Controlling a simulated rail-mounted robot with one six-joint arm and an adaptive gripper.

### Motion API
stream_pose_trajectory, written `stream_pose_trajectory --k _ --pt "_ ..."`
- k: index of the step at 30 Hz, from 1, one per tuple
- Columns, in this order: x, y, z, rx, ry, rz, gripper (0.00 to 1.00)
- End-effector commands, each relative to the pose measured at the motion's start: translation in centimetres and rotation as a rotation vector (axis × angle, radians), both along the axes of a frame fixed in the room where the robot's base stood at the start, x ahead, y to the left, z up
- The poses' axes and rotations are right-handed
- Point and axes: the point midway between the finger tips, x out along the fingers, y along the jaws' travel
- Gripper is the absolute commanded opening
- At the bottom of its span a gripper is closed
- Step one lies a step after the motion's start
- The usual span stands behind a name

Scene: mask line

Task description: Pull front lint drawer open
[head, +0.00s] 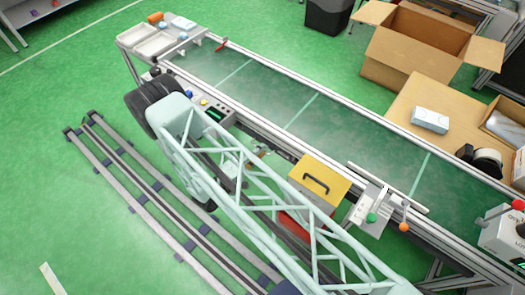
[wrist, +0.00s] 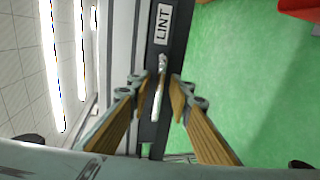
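The lint drawer's dark front (wrist: 152,60) runs up the middle of the wrist view, with a white LINT label (wrist: 162,24) turned sideways. A slim metal handle (wrist: 162,66) stands out from it below the label. My gripper (wrist: 159,84) is open, with one wood-coloured finger on each side of the handle. I see a gap between each fingertip and the handle. In the head view my arm's lattice crosses the front of the line, and I cannot make out the drawer there.
The conveyor (head: 300,105) runs across the head view. A yellow box with a black handle (head: 320,178) sits at its front edge, near a green-and-orange-knobbed fixture (head: 372,210). A control panel (head: 212,112) is farther left.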

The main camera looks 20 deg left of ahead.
Motion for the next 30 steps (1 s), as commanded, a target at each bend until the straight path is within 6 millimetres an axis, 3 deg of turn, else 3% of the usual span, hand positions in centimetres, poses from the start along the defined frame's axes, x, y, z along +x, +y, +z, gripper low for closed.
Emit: stream_pose_trajectory --k 18,25,30 --pt "1.23 -0.51 -0.28 0.0 0.0 0.0 0.19" --pt "1.22 -0.5 -0.28 0.0 0.0 0.0 0.0" --pt "1.21 -0.5 -0.27 0.0 0.0 0.0 0.0"
